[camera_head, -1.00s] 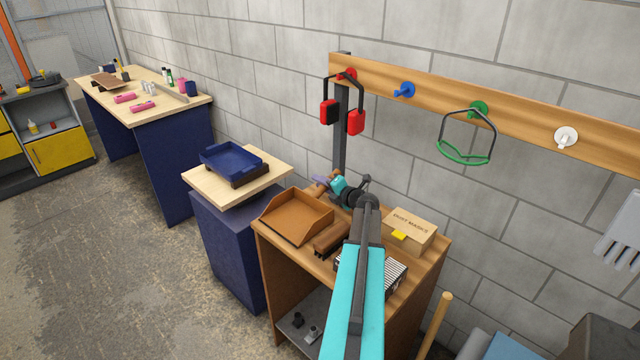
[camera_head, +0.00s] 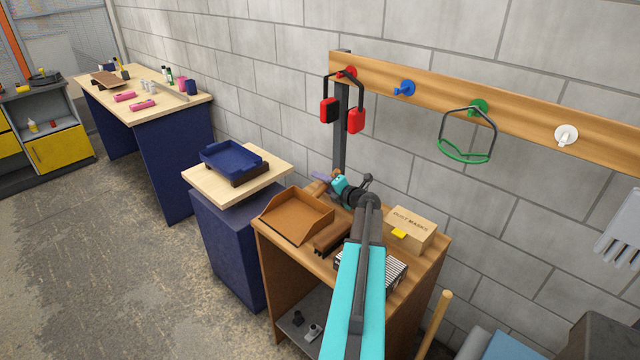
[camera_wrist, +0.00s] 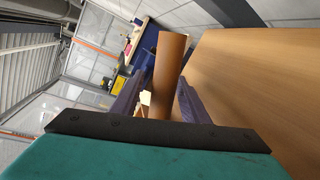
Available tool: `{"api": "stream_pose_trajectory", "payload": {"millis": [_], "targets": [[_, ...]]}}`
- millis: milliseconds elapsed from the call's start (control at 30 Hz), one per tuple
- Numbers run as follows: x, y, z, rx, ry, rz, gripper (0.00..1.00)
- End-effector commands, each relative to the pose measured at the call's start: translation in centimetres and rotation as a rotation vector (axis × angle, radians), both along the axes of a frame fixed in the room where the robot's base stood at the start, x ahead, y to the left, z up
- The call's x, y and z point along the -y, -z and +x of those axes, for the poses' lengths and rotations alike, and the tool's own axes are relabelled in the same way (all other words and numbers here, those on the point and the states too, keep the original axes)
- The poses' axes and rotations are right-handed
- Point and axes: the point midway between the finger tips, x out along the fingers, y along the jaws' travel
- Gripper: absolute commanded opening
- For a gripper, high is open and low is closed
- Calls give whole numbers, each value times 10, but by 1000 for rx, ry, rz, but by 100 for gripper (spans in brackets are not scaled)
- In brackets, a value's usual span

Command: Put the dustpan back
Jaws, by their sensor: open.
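The dustpan (camera_head: 297,218) is a brown open tray lying on the wooden cabinet. A brown cylinder, seemingly its handle (camera_head: 317,189), shows behind it at the cabinet's back edge; how the two join is unclear. My gripper (camera_head: 321,178), with purple fingers, is at this cylinder. In the wrist view the brown cylinder (camera_wrist: 170,62) stands between the two open fingers of my gripper (camera_wrist: 158,95). I cannot tell whether either finger touches it.
The wooden cabinet (camera_head: 263,255) also holds a brown brush (camera_head: 331,236), a dust mask box (camera_head: 411,222) and a striped box. A blue tray (camera_head: 235,158) sits on the stand to the left. A peg rail (camera_head: 440,98) carries red earmuffs (camera_head: 356,121) and a green-rimmed visor (camera_head: 465,155).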

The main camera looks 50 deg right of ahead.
Motion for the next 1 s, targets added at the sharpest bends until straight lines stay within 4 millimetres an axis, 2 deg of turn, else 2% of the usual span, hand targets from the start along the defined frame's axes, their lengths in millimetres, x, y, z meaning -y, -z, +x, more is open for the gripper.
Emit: {"api": "stream_pose_trajectory", "payload": {"millis": [267, 800, 1000], "targets": [[-9, -3, -25, -1, 1, -1, 41], [-27, -18, -91, 0, 1, 0, 41], [-30, -22, -105, 0, 1, -1, 41]]}}
